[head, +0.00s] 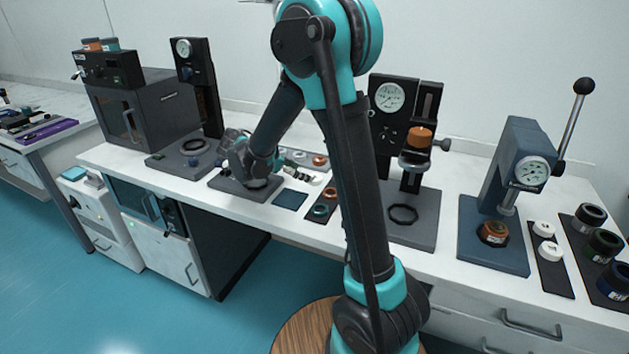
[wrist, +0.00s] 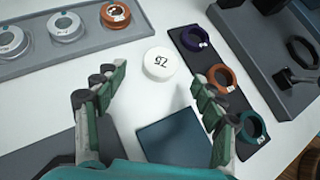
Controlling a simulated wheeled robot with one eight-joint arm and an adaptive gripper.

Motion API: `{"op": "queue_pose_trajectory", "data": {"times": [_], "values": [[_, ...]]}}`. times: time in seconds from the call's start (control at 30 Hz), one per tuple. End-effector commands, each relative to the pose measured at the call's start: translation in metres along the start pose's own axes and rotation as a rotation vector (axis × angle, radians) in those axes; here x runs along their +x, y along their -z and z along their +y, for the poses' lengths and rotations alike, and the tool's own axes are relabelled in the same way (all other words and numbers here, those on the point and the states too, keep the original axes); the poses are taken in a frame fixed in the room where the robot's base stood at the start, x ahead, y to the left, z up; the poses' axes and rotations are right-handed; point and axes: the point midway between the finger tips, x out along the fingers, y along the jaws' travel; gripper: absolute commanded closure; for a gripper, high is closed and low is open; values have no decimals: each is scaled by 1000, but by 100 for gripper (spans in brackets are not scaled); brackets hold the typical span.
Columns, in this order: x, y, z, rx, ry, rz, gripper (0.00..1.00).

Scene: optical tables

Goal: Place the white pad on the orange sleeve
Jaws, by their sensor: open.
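A round white pad marked 75 (wrist: 159,65) lies flat on the white table in the wrist view. It also shows in the head view (head: 316,180). My gripper (wrist: 160,77) is open, its two fingers apart on either side, with the pad just beyond the gap between the fingertips. In the head view my gripper (head: 300,173) is low over the bench. An orange sleeve (wrist: 222,79) sits on a black tray (wrist: 203,54) right of the pad, between a purple ring (wrist: 193,40) and a teal ring (wrist: 249,127). Another orange ring (wrist: 115,15) sits on a grey tray.
A dark blue square mat (wrist: 172,136) lies nearer than the pad. Presses with gauges stand along the bench; the blue press (head: 522,165) has an orange-brown ring (head: 493,233) under it. Two other white pads (head: 550,251) lie on a black mat at right.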

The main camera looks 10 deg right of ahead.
Motion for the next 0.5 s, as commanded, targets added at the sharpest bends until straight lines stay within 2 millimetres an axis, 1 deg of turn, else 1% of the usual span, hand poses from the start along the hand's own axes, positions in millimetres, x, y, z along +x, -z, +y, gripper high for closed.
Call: {"op": "queue_pose_trajectory", "data": {"times": [0.17, 0.23, 0.5], "values": [[8, 0, 0, 1, 0, 0, 30], [15, 0, -1, 1, 1, 0, 30], [52, 0, -2, 2, 2, 0, 30]]}}
